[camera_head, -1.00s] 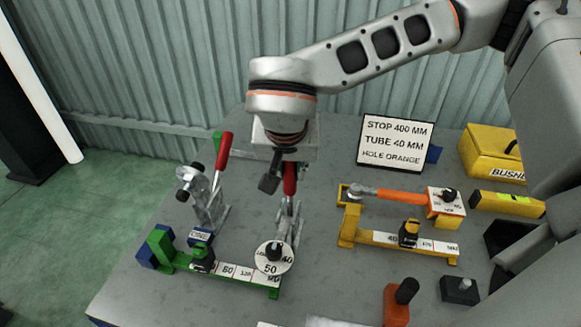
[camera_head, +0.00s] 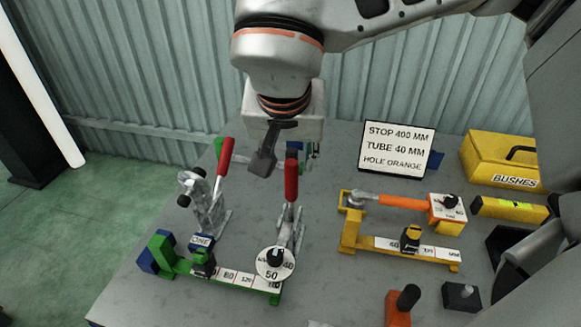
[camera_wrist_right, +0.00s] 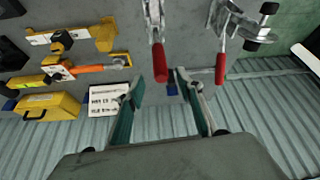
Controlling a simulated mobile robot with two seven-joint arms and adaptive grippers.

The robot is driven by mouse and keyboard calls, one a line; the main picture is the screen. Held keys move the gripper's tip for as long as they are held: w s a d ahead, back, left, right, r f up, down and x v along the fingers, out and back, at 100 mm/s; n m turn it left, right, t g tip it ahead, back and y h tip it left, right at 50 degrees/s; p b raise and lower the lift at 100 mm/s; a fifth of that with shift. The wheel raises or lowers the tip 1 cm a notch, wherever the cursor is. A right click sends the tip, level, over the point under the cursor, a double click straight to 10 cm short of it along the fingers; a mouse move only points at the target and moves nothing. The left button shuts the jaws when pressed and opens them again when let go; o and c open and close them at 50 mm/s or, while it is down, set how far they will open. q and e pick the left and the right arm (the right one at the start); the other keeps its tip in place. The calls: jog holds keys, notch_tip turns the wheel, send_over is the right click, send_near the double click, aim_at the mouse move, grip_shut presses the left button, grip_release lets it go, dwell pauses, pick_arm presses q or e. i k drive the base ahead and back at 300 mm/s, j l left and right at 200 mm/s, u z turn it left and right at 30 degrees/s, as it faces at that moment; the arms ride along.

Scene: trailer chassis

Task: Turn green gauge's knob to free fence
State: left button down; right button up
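The green gauge (camera_head: 233,281) lies at the front left of the table, a long bar with a white scale. A black knob (camera_head: 203,265) with a small blue label sits on its slider. A green and blue end block, perhaps the fence (camera_head: 160,250), stands at its left end. A round white dial (camera_head: 275,263) marked 50, with a black knob on top, sits at its right end. My right gripper (camera_head: 270,155) hangs above and behind the gauge, apart from it. Its fingers show spread and empty in the right wrist view (camera_wrist_right: 158,82). My left gripper is not in view.
Two toggle clamps with red handles (camera_head: 291,180) (camera_head: 226,156) stand behind the gauge, close below my right gripper. A yellow gauge (camera_head: 350,229) with an orange-handled tool lies to the right. A sign (camera_head: 397,149) and yellow bushes box (camera_head: 503,159) stand at the back.

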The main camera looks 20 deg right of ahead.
aim_at(201, 256)
jog(key=k+j, duration=1.05)
jog(key=k, duration=0.25)
